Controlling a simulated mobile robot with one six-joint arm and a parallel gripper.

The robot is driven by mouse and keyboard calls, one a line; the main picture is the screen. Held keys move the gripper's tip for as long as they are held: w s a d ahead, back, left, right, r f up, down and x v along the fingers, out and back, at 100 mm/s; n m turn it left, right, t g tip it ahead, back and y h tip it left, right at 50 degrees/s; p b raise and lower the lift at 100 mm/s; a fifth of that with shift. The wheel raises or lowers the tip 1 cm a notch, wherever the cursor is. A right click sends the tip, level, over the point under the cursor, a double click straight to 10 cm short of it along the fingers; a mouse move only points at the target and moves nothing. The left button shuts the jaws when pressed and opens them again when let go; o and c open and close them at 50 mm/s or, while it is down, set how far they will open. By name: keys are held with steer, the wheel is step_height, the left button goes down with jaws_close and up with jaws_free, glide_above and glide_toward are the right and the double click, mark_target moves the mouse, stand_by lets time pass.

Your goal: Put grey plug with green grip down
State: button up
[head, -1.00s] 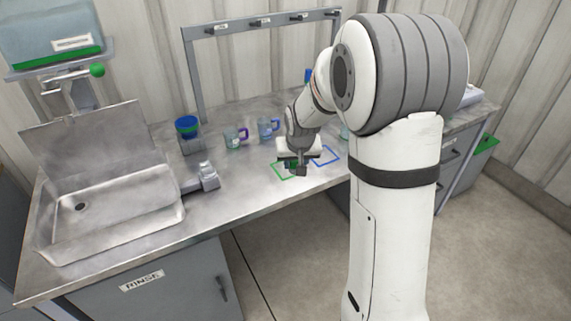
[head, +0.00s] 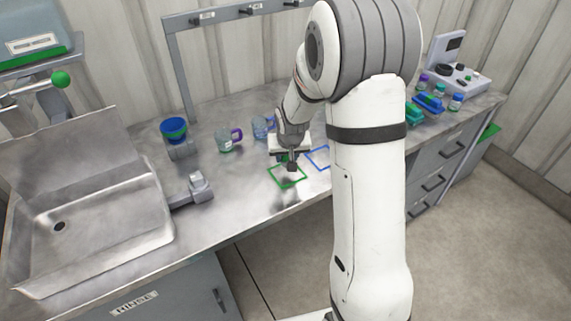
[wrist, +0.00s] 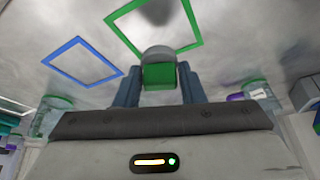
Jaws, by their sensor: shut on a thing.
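My gripper (head: 291,163) is over the steel counter and shut on the grey plug with green grip. In the wrist view the plug's green grip (wrist: 159,76) sits between the two fingers (wrist: 158,88), with a rounded grey part beyond it. In the head view the plug is mostly hidden by the gripper; a dark tip shows below it. A green square outline (head: 287,176) is on the counter just below the gripper, and it also shows in the wrist view (wrist: 197,24). I cannot tell whether the plug touches the counter.
A blue square outline (head: 319,158) lies to the right. A sink (head: 90,235) is at far left. Blue trays and small jars (head: 455,102) are at far right.

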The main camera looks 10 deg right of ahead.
steer(key=shift+s+f, duration=0.1)
steer(key=shift+f, duration=2.05)
steer(key=o, duration=1)
steer(key=shift+r, duration=0.1)
steer(key=shift+s+r, duration=0.1)
steer(key=shift+r, duration=0.45)
steer(key=v, duration=1.1)
steer(key=shift+n+g, duration=0.5)
steer(key=shift+g, duration=0.2)
steer(key=s+r, duration=0.2)
steer(key=s, duration=0.6)
steer(key=s+r, duration=0.3)
steer(key=s, duration=0.5)
steer(key=s+r, duration=0.3)
steer(key=s, duration=0.5)
steer(key=shift+s+r+b, duration=0.15)
steer(key=shift+r+b, duration=0.05)
steer(key=shift+b, duration=0.1)
